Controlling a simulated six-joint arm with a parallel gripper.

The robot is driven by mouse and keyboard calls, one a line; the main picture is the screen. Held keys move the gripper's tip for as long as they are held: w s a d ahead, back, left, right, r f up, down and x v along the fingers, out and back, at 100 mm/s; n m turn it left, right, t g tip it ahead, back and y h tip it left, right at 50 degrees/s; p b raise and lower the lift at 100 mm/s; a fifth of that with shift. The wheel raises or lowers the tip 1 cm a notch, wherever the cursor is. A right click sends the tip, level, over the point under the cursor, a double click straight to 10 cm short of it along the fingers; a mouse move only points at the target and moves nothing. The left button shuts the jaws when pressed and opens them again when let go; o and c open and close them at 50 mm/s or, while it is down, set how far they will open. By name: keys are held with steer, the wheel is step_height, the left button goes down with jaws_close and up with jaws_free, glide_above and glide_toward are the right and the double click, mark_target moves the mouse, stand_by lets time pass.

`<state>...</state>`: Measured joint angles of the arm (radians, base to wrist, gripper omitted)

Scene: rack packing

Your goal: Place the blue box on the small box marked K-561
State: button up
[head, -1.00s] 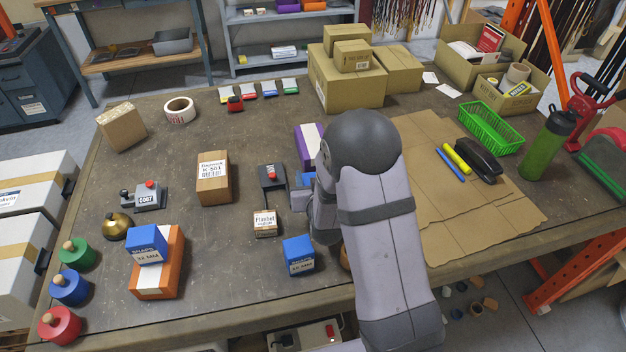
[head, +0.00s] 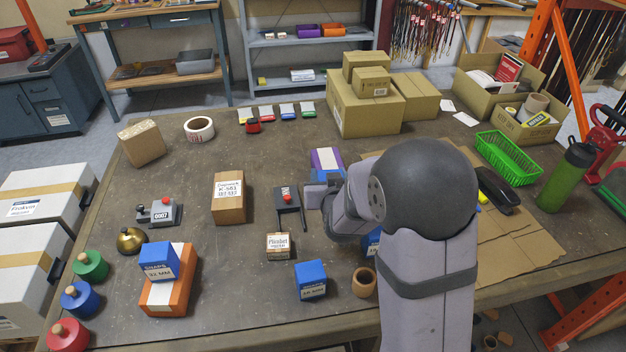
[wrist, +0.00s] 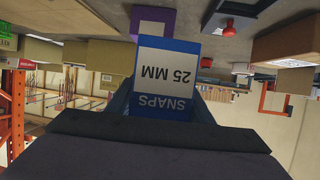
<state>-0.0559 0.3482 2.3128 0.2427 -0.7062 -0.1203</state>
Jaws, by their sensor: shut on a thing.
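My gripper (head: 318,192) is shut on a blue box with a white label reading SNAPS 25 MM (wrist: 166,70). The wrist view shows this box between the fingers; in the head view only a sliver of blue shows by the fingers, the rest hidden. The small brown box marked K-561 (head: 229,190) stands on the table left of my gripper, its label on top and nothing on it. My gripper is apart from it, near a purple and white box (head: 325,158).
Other blue boxes stand on an orange box (head: 158,261), at the front (head: 311,281) and partly behind my arm (head: 372,243). Bare table surrounds the K-561 box.

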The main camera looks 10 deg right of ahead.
steer(key=a+f+n+y, duration=0.2)
steer(key=a+f, duration=0.1)
steer(key=a, duration=0.5)
steer(key=w+a+r+n+y, duration=0.1)
steer(key=w+a, duration=0.1)
steer(key=a, duration=0.2)
steer(key=w+a+r+n+y, duration=0.1)
steer(key=w+a+r, duration=0.1)
steer(key=a, duration=0.3)
steer(key=w+a+r+y, duration=0.1)
steer(key=w+a, duration=0.2)
steer(key=a, duration=0.2)
steer(key=shift+w+a+r+n+y+b, duration=0.2)
steer(key=shift+a+r+n+y+b, duration=0.1)
steer(key=shift+n+b, duration=0.1)
steer(key=w+a+r+n+y, duration=0.1)
steer(key=w+a+r, duration=0.3)
steer(key=a+r, duration=0.1)
steer(key=shift+w+r+g, duration=0.15)
steer(key=shift+w+g, duration=0.05)
steer(key=shift+g, duration=0.2)
steer(key=p, duration=0.2)
glide_above(223, 182)
steer(key=shift+w+f, duration=0.15)
steer(key=shift+f, duration=4.85)
